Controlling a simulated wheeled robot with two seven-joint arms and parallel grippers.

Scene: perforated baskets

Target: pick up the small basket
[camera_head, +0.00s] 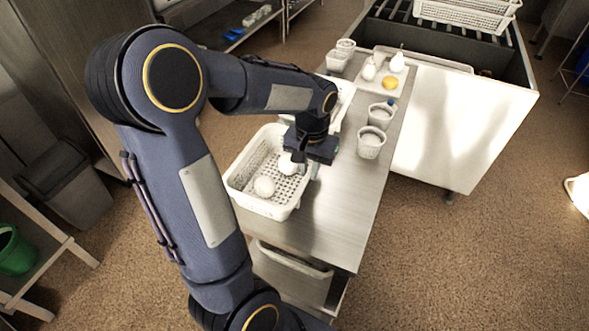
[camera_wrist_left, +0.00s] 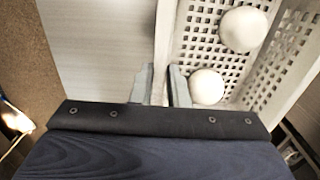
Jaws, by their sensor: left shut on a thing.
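The small basket is a white perforated basket (camera_head: 258,205) on the near end of the steel counter, with white rounded objects (camera_head: 264,186) inside. It also shows in the left wrist view (camera_wrist_left: 165,40), where its rim runs between my fingers. My left gripper (camera_head: 308,170) comes from above onto its right wall. In the left wrist view the gripper (camera_wrist_left: 161,80) is shut on that wall, with one finger outside and one inside. The basket looks upright. My gripper hides part of its far right corner. My right gripper is not in view.
Several small white containers (camera_head: 371,143) stand farther along the counter (camera_head: 340,205), near a tray (camera_head: 424,61) with white items and a yellow one. A white container (camera_head: 344,95) lies behind my gripper. The counter to the basket's right is clear.

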